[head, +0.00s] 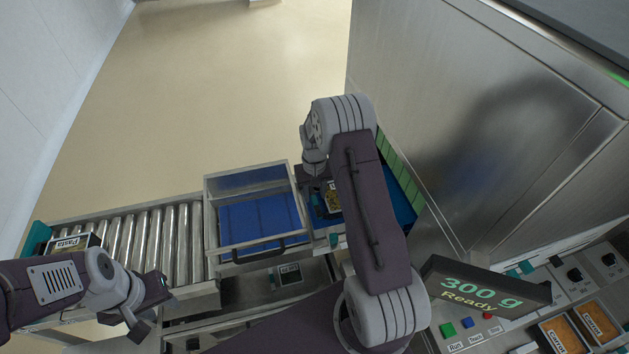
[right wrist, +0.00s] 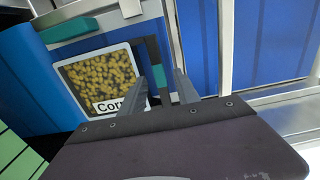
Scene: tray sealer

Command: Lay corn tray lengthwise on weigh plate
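The corn tray (right wrist: 103,82), a shallow tray with yellow contents and a "Corn" label, lies on a blue surface in the right wrist view. In the head view the corn tray (head: 328,199) shows partly behind my right arm. My right gripper (right wrist: 171,85) is beside the tray's right edge, its two fingers apart with a gap between them. I see nothing clearly held. The display (head: 477,291) reads "300 g Ready". The weigh plate cannot be told apart from the blue surface under the tray. My left gripper (head: 152,305) is open and empty in front of the roller conveyor.
A clear-sided guard with a dark handle (head: 262,248) stands over a blue belt left of the corn tray. A pasta tray (head: 72,243) is at the left end of the rollers (head: 150,235). Carrot trays (head: 598,322) lie at the lower right. A large steel cabinet (head: 480,130) stands to the right.

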